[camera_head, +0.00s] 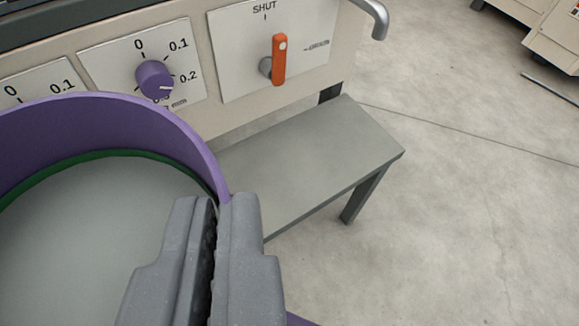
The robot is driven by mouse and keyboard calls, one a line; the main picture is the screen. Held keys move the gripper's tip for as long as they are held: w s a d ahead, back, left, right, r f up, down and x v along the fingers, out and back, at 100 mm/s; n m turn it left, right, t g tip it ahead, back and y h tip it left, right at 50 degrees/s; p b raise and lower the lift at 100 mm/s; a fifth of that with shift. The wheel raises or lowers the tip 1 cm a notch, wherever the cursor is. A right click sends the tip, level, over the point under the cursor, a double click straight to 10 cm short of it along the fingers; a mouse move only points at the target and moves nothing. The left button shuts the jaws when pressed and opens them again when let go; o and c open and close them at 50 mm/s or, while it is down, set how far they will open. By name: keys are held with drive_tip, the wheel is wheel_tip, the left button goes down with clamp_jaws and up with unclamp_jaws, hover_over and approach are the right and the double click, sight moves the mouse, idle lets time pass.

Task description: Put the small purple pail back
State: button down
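The small purple pail (110,118) fills the lower left of the view, seen from above. Its curved wall is purple, with a green band low on the inside and a plain grey surface within it. Its left and near parts are cut off by the frame. My gripper (216,205) is at the pail's right side, with one grey finger inside the wall and the other outside. The fingers are close together with the rim running in between them, so it looks shut on the pail wall. The pail's underside is hidden.
A grey bench (310,155) stands just right of the pail, its visible top bare. Behind it is a cream machine panel with a purple dial (154,80) and an orange lever (279,60) below the word SHUT. Open concrete floor (470,200) lies to the right.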

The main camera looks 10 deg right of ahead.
drive_tip(key=s+d+f+m+g+h, duration=0.1)
drive_tip(key=s+d+f+m+h, duration=0.1)
drive_tip(key=d+f, duration=1)
drive_tip(key=s+d+f+m+g+h, duration=0.1)
drive_tip(key=s+d+f+m+h, duration=0.2)
drive_tip(key=d+f, duration=1)
drive_tip(key=shift+s+f+m+h+b, duration=0.3)
drive_tip(key=shift+s+f+m+h, duration=0.1)
drive_tip(key=shift+m+h, duration=0.6)
drive_tip(key=shift+w, duration=0.1)
